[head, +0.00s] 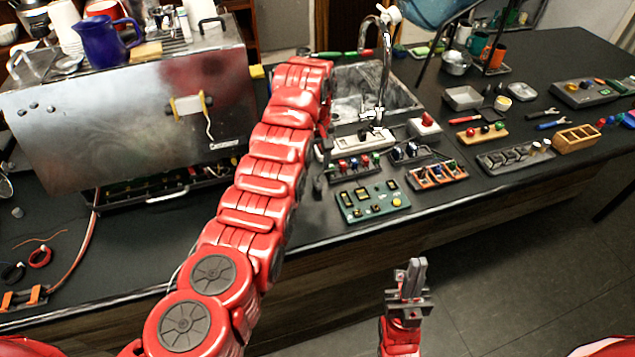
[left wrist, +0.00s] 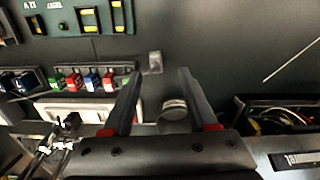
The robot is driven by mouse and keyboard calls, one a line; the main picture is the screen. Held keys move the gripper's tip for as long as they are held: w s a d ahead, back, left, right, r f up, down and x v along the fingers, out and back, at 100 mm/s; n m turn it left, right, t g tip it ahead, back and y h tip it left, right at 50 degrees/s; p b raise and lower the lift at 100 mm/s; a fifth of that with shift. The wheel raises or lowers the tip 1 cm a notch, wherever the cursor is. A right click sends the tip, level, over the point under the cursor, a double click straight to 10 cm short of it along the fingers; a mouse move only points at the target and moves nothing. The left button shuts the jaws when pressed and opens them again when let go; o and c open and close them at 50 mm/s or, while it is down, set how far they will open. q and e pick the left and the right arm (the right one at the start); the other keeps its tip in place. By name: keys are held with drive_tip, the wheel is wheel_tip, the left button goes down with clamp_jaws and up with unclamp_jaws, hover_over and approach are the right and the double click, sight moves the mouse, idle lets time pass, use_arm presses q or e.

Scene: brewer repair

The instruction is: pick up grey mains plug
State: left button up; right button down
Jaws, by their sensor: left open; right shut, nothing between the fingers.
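The small grey block that looks like the grey mains plug (left wrist: 155,62) lies on the dark worktop in the left wrist view. It is just beyond my left gripper's fingertips, roughly midway between them. In the head view my left arm hides that spot, so I do not make the plug out there. My left gripper (left wrist: 158,76) is open and empty, pointing down over the worktop; in the head view its dark fingers (head: 319,182) show beside the arm. My right gripper (head: 415,268) is shut and empty, in front of the worktop's front edge.
A white power strip (head: 355,141), a rack of coloured parts (head: 355,166) and a green circuit board (head: 373,200) lie right of my left gripper. The large metal brewer (head: 130,110) stands at left. A sink with a tap (head: 385,70) is behind.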

sight(319, 182)
use_arm(q)
drive_tip(key=shift+w+f, duration=0.1)
drive_tip(key=shift+f, duration=0.8)
drive_tip(key=f+p, duration=0.1)
drive_tip(key=p, duration=0.1)
drive_tip(key=f+p, duration=0.1)
drive_tip(key=shift+s+d+f, duration=0.3)
drive_tip(key=shift+s+d, duration=0.05)
drive_tip(key=shift+w+f, duration=0.15)
drive_tip(key=shift+f, duration=1.25)
clamp_jaws()
